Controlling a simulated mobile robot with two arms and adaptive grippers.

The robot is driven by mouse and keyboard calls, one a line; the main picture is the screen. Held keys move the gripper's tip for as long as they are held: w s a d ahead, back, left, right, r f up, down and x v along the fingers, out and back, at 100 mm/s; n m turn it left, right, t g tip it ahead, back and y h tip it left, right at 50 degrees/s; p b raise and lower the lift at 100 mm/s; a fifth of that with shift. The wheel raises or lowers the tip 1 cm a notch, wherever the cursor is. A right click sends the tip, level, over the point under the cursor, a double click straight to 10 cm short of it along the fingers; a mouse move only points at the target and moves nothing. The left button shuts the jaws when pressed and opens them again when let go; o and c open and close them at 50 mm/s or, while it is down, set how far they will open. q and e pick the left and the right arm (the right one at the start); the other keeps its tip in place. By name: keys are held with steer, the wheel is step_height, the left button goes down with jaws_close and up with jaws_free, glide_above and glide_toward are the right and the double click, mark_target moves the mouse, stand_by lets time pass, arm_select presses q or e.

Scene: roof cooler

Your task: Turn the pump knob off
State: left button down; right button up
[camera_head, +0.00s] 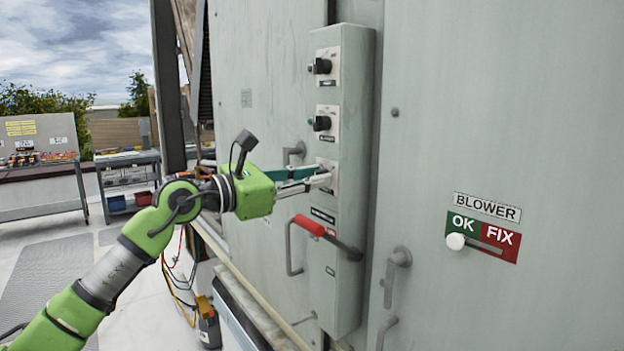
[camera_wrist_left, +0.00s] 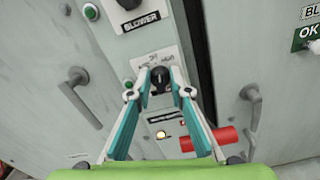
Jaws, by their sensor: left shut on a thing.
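The lowest of three black knobs (camera_wrist_left: 160,74) on the tall grey control box (camera_head: 343,110) sits between my left fingertips in the left wrist view. Its white plate has small lettering that I cannot read clearly. My left gripper (camera_head: 326,175) reaches in from the left, and its teal fingers are closed on this knob's sides. The gripper also shows in the wrist view (camera_wrist_left: 159,88). In the head view the fingers hide most of the knob. My right gripper is not in view.
Two more knobs, the top one (camera_head: 322,66) and the blower knob (camera_head: 321,123), sit above. A red-handled lever (camera_head: 309,225) sticks out just below my gripper. Door handles (camera_head: 396,275) flank the box. A BLOWER OK/FIX slider (camera_head: 456,241) is at right. Carts stand far left.

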arm_select(q)
steer(key=shift+n, duration=1.6)
steer(key=c, duration=1.9)
jaws_free()
steer(key=v, duration=1.2)
steer(key=shift+w+f, duration=0.1)
